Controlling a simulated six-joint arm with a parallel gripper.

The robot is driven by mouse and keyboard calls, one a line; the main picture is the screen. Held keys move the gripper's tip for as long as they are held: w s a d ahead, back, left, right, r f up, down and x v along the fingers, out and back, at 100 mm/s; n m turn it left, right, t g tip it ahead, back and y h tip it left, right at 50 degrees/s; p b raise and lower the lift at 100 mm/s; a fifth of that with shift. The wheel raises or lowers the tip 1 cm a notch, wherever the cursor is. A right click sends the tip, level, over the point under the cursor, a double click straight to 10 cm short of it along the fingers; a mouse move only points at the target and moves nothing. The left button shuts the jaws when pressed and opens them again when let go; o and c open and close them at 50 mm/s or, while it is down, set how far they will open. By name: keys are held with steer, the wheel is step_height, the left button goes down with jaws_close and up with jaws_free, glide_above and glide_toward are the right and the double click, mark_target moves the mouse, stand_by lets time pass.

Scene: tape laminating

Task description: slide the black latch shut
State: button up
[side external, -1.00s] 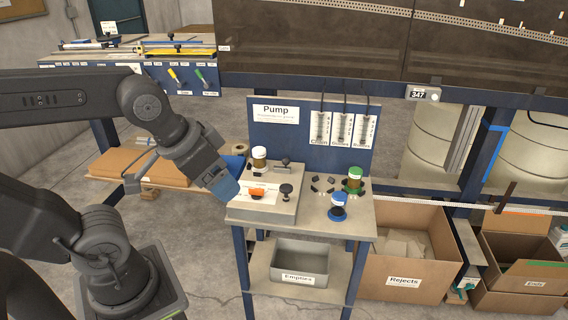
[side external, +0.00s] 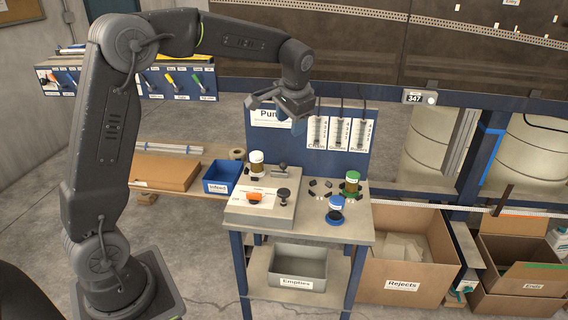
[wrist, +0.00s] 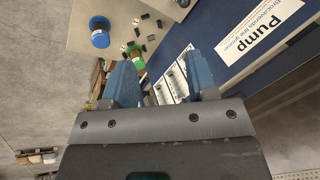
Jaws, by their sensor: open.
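A pale box-shaped fixture (side external: 250,216) stands on the small bench, with an orange piece (side external: 254,197) on its top. Two black fittings stand on it: a round black knob (side external: 283,194) at its right and a smaller black handle (side external: 282,171) at its back. I cannot tell which is the latch, nor whether it is shut. A white-lidded amber jar (side external: 257,162) is at the fixture's back left. My gripper (side external: 298,127) hangs above the back of the bench, in front of the Pump board, well clear of the fixture. Its blue fingers (wrist: 162,78) are apart and empty.
A green-lidded jar (side external: 352,181), a blue-lidded jar (side external: 335,210) and several small black pieces (side external: 322,187) sit on the bench's right. The upright Pump board (side external: 270,115) with hanging cards closes the back. A blue bin (side external: 222,178) stands left of the fixture.

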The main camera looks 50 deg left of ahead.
steer(key=g+y, duration=0.1)
steer(key=g, duration=0.1)
glide_toward(284, 163)
steer(key=x, duration=0.9)
steer(key=shift+a+f, duration=0.2)
steer(key=shift+f, duration=0.15)
jaws_close()
